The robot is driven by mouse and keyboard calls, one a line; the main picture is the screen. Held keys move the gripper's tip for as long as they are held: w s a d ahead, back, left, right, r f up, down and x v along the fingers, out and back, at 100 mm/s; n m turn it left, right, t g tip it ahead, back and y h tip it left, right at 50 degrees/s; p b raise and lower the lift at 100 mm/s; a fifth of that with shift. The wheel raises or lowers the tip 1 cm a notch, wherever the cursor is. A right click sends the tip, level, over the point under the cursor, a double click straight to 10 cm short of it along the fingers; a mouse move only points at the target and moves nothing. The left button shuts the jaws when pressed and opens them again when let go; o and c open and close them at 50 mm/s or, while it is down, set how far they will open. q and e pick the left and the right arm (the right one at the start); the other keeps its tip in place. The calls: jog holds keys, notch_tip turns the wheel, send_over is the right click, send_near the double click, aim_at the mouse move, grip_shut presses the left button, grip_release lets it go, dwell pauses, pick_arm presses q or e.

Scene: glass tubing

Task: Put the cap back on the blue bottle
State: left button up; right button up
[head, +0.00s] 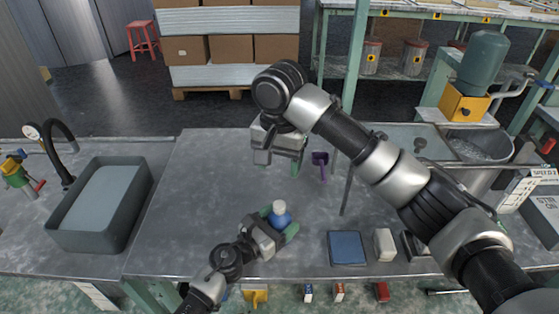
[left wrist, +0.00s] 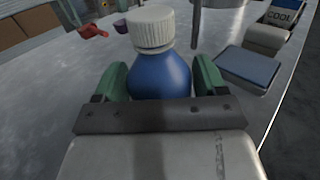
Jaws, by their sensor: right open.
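The blue bottle (head: 281,219) stands upright on the grey table, front of centre. A white ribbed cap (left wrist: 152,27) sits on top of its neck; it also shows in the head view (head: 279,206). Whether the cap is fully tightened cannot be told. My left gripper (head: 278,226) has its green fingers on both sides of the bottle, appearing to touch it; the left wrist view shows the blue body (left wrist: 160,75) between them. My right gripper (head: 279,162) is open and empty, pointing down behind the bottle, apart from it.
A purple scoop (head: 320,160) lies right of my right gripper. A blue pad (head: 347,248) and a whitish block (head: 384,244) lie at the front right. A grey basin (head: 128,235) stands at the left. A thin upright post (head: 347,190) rises right of centre. The table's left middle is clear.

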pick_arm(q)
jog(key=o, duration=0.3)
jog(key=shift+a, duration=0.1)
jog(key=b+v, duration=0.1)
jog(key=v, duration=0.9)
jog(key=shift+s+a, duration=0.15)
jog(key=shift+s, duration=0.15)
